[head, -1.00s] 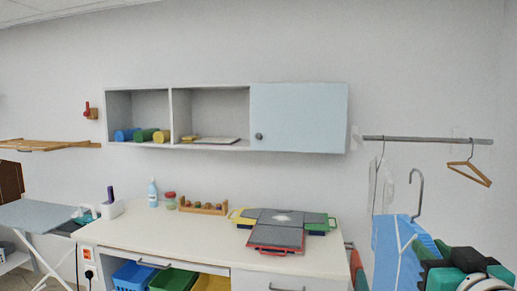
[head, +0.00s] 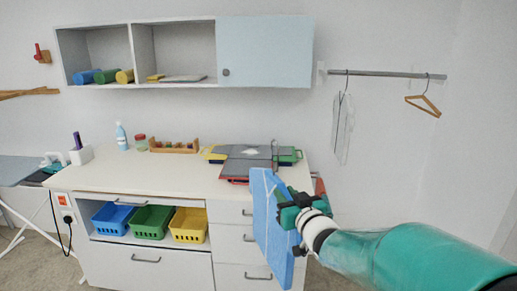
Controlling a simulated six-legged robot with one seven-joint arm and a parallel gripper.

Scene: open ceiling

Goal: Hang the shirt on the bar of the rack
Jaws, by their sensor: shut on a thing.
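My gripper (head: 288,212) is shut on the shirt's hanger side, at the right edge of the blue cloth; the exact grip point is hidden. The rack's bar (head: 390,73) is on the wall at upper right. The shirt and its hook are lower than the bar and to its left in the picture, apart from it.
A pale garment (head: 343,128) hangs near the bar's left end, and an empty wooden hanger (head: 424,105) near its right end. The bar between them is clear. The wall cabinet (head: 265,52) and counter (head: 150,179) are to the left.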

